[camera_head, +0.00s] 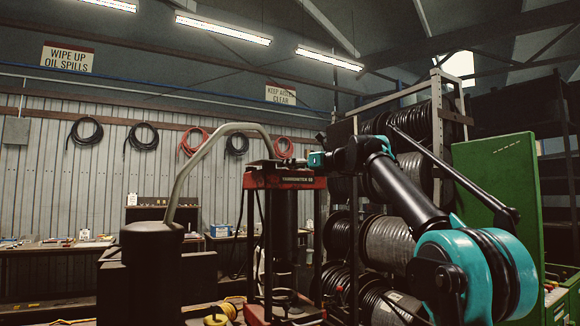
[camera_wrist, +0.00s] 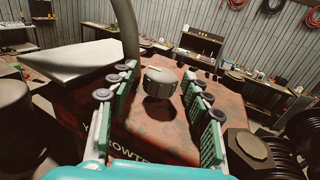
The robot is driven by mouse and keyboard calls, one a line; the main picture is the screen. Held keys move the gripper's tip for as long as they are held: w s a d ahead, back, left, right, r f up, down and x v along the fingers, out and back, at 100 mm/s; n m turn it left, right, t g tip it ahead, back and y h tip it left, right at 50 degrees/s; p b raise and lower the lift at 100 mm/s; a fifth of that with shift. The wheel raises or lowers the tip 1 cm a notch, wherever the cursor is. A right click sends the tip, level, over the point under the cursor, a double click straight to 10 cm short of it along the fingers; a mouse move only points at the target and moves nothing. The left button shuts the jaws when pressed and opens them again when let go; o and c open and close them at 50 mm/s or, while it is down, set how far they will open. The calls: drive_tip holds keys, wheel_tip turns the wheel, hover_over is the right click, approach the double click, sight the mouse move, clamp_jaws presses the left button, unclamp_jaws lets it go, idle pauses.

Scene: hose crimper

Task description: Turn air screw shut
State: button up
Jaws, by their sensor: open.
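The air screw, a round grey knob with a slot-like line across its top (camera_wrist: 161,82), stands on top of the red crimper head (camera_wrist: 150,137) in the wrist view. My gripper (camera_wrist: 158,76) is open, with one green padded finger to the left of the knob and one to the right. Gaps show between the knob and both fingers. In the head view the red crimper head (camera_head: 287,183) sits on dark posts, and my gripper (camera_head: 278,163) is just above it. The knob cannot be made out there.
A curved grey pipe (camera_head: 205,160) rises from a dark cylinder (camera_head: 152,235) left of the crimper. A large hex bolt (camera_wrist: 250,150) is right of my gripper in the wrist view. Hose reels (camera_head: 388,243) and a green panel (camera_head: 500,180) stand to the right. Benches line the wall.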

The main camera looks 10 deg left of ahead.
drive_tip(key=v, duration=1.1)
drive_tip(key=shift+d, duration=0.4)
drive_tip(key=shift+s+f, duration=0.1)
drive_tip(key=shift+s, duration=0.1)
